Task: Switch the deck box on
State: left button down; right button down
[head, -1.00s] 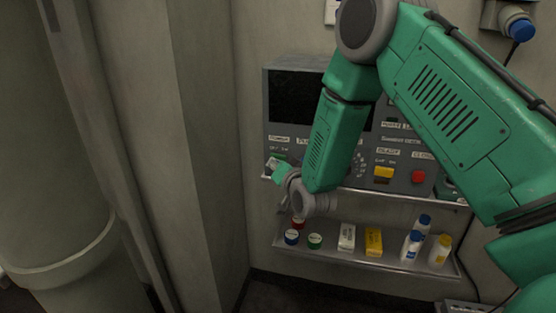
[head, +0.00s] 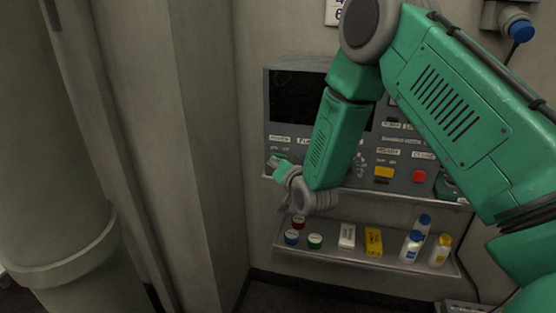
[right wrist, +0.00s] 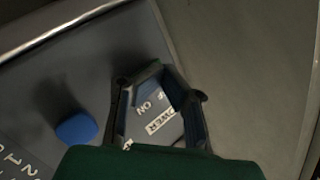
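The deck box (head: 292,72) is a grey panel on the wall with a dark screen (head: 297,98). A label that reads POWER (head: 279,138) sits under the screen at the lower left, and it also shows close up with ON beside it in the right wrist view (right wrist: 160,122). My right gripper (head: 272,162) is at the panel just below this label. In the right wrist view its fingers (right wrist: 155,68) curve together and meet at the tips, framing the label. The switch itself is hidden by the gripper. My left gripper is in neither view.
A yellow button (head: 383,172) and a red button (head: 418,176) are on the panel's right. A blue knob (right wrist: 76,128) is near the gripper. A shelf (head: 330,255) below holds small jars, boxes and bottles. A corner wall (head: 205,150) stands close on the left.

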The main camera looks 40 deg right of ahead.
jog(key=shift+w+d+r, duration=0.2)
jog(key=shift+d, duration=0.15)
dwell(0.3)
jog(key=shift+s+a+f, duration=0.2)
jog(key=shift+s+a, duration=0.15)
jog(key=shift+s, duration=0.25)
jog(key=shift+a, duration=0.15)
jog(key=shift+a, duration=0.2)
jog(key=shift+s+a, duration=0.7)
jog(key=shift+a, duration=0.3)
jog(key=shift+s+a, duration=0.65)
jog(key=shift+a, duration=0.35)
